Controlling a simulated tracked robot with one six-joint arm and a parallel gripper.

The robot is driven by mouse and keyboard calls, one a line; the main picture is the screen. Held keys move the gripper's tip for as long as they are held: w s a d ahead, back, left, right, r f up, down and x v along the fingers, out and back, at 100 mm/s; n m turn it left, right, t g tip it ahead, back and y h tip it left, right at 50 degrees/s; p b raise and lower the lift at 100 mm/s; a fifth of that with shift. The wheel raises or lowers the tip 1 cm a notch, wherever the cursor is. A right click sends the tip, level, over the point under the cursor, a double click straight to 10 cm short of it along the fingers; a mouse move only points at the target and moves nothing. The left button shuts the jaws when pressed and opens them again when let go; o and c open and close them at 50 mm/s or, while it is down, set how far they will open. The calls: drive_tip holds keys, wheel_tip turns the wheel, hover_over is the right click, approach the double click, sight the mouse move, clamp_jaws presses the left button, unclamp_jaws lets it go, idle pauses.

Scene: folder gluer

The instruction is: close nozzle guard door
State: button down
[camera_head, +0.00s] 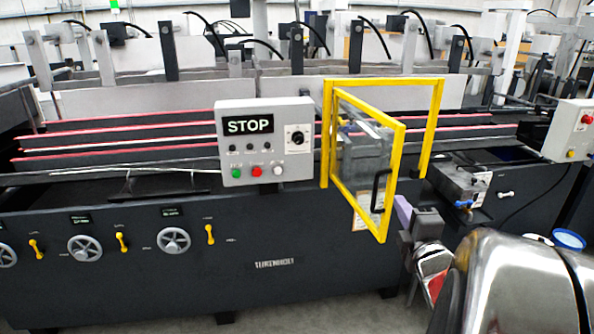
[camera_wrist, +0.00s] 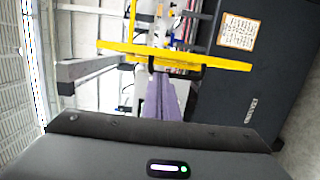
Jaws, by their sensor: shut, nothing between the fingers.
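The nozzle guard door (camera_head: 399,160) is a clear panel in a yellow frame. It stands open, swung out from its fixed yellow frame (camera_head: 436,110) with the hinge side at the left. Its black handle (camera_head: 377,190) is near the free edge. My gripper (camera_head: 403,211), with purple fingers, is just right of the door's free edge. In the wrist view the door's yellow edge (camera_wrist: 215,61) crosses the top, with the dark handle (camera_wrist: 190,73) below it. The shut, empty fingers (camera_wrist: 160,88) reach up to the handle; I cannot tell whether they touch.
A grey control box (camera_head: 265,140) with a STOP sign is left of the door. The machine's dark side (camera_head: 270,270) carries handwheels and yellow levers. A small dark unit (camera_head: 462,185) sits right of the frame, and another control box (camera_head: 572,130) is at the far right.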

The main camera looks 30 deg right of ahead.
sight(390, 184)
drive_tip(key=shift+w, duration=0.1)
drive_tip(key=x, duration=1)
idle(0.3)
drive_tip(key=shift+d, duration=0.3)
drive_tip(key=shift+a, duration=0.15)
